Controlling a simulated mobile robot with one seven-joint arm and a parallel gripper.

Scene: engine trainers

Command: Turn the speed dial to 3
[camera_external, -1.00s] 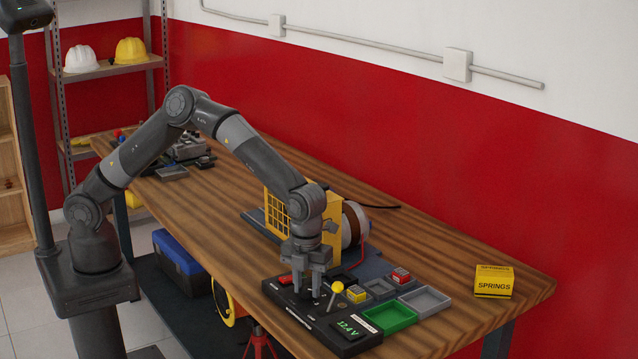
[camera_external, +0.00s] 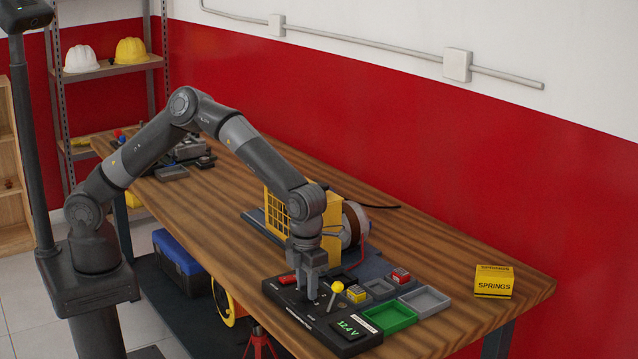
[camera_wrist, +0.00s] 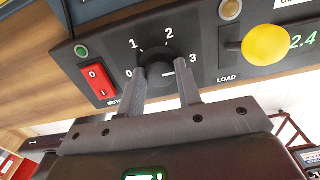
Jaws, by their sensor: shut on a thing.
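The black speed dial (camera_wrist: 156,68) sits on the control panel among the printed numbers 0, 1, 2 and 3. My gripper (camera_wrist: 161,72) is shut on the dial, one finger on each side of it. A short white mark (camera_wrist: 168,74) on the dial lies toward the right, on the side of the 3 and slightly below that number in the wrist view. In the external view my gripper (camera_external: 312,296) points down onto the control panel (camera_external: 345,345), and hides the dial.
A red rocker switch (camera_wrist: 97,83) is left of the dial. The yellow-knobbed load lever (camera_external: 337,287) stands close on the right. Green (camera_external: 390,316) and grey trays lie beyond the panel, and a yellow springs box (camera_external: 493,282) stands at the right.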

